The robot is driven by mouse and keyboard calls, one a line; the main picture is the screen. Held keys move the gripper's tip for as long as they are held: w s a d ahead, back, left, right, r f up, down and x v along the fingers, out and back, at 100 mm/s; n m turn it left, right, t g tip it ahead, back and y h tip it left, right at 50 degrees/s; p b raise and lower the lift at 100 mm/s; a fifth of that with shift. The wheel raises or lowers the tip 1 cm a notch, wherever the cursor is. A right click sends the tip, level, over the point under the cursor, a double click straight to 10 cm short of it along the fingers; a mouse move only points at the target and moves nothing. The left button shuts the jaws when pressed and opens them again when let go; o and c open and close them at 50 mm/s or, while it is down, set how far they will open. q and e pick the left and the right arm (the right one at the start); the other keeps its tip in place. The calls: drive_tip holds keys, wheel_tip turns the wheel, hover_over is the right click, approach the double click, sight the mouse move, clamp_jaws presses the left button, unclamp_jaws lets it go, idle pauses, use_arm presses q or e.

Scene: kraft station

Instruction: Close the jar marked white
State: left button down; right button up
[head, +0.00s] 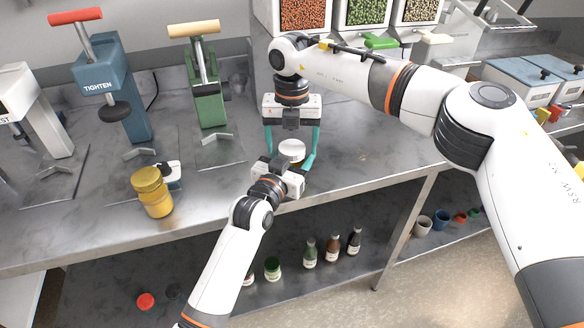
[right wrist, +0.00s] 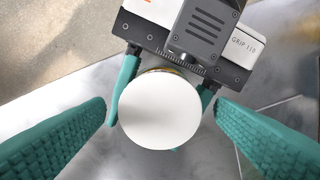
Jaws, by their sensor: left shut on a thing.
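A jar with a round white lid (head: 291,149) stands at the worktop's front edge. In the right wrist view the white lid (right wrist: 160,110) hides nearly all of the jar, so I cannot tell how tightly it sits. My left gripper (head: 284,168) is shut on the jar from the front; its teal fingers (right wrist: 163,100) show on either side under the lid. My right gripper (head: 289,156) points down from above, open, with its fingers apart on both sides of the lid and not touching it in the right wrist view.
A yellow-lidded jar (head: 152,192) stands left on the worktop (head: 220,195). Behind it are a blue press marked TIGHTEN (head: 118,85), a green press (head: 205,90) and a white one (head: 35,110). Dispensers (head: 365,12) stand at the back. Small bottles (head: 333,246) are on the shelf below.

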drive_tip(key=shift+r, duration=0.15)
wheel_tip(320, 180, up, 12)
idle(0.5)
use_arm(q)
drive_tip(key=shift+c, duration=1.9)
unclamp_jaws()
drive_tip(key=v, duration=1.2)
use_arm(e)
drive_tip(key=shift+f, duration=0.4)
use_arm(q)
drive_tip(key=shift+a+f, duration=0.1)
use_arm(e)
drive_tip(key=shift+f, duration=0.1)
